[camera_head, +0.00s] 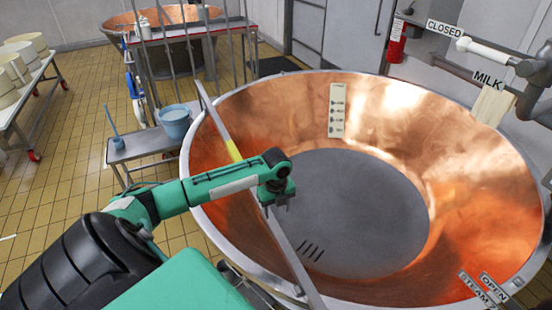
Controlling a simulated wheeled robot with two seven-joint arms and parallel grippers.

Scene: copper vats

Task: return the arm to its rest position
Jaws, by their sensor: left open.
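My left arm reaches in from the lower left, green and dark grey, over the near left rim of a large copper vat (470,245). My left gripper (276,208) is at the arm's end, small in the view, pointing down over the vat's left part. It is open, and I see nothing between its fingers. A long grey bar (292,258) with a yellow band runs across the vat's left side, behind the gripper. I cannot tell whether the gripper touches it. My right gripper is not in view.
A blue bucket (175,122) stands on a low grey bench (140,147) left of the vat. A wheeled table with white moulds (27,47) is at the far left. Pipes labelled MILK (488,79) overhang the right rim.

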